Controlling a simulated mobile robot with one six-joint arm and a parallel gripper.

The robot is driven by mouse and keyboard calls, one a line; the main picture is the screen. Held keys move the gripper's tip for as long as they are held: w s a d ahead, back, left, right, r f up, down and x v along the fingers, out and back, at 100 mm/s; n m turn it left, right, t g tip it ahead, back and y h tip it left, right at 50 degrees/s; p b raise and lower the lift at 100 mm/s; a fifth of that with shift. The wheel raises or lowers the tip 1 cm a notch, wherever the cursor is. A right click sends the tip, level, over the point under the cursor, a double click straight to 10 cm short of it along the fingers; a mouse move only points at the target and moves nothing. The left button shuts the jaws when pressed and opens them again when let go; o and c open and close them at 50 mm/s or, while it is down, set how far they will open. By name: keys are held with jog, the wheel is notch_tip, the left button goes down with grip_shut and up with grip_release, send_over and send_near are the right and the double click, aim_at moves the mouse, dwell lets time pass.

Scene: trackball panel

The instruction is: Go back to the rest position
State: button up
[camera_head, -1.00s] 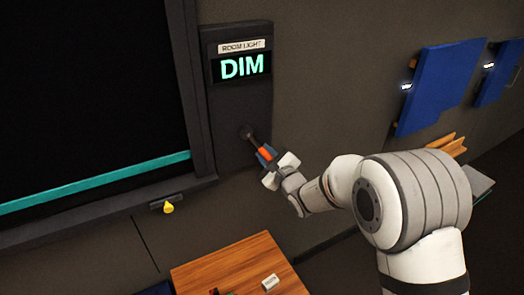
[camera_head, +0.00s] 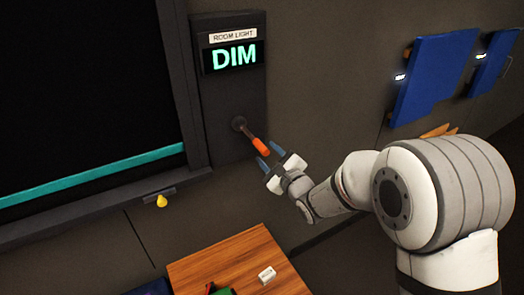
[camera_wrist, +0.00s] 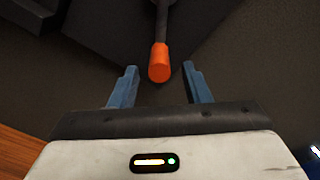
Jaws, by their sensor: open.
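A wall panel (camera_head: 231,99) carries a "ROOM LIGHT" label and a lit display (camera_head: 234,57) that reads DIM. A lever with an orange grip (camera_head: 260,146) sticks out from the panel below the display. My gripper (camera_head: 269,157) is open just short of the lever's end. In the wrist view the orange grip (camera_wrist: 159,63) lies ahead of and between the two blue fingertips (camera_wrist: 158,78), with gaps on both sides, and nothing is held.
A wooden table (camera_head: 215,262) with a small white block (camera_head: 267,275) stands below. A yellow knob (camera_head: 162,201) is on the ledge under the dark window (camera_head: 75,90). Blue panels (camera_head: 436,78) hang on the right wall.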

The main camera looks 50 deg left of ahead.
jog(key=shift+v, duration=1.25)
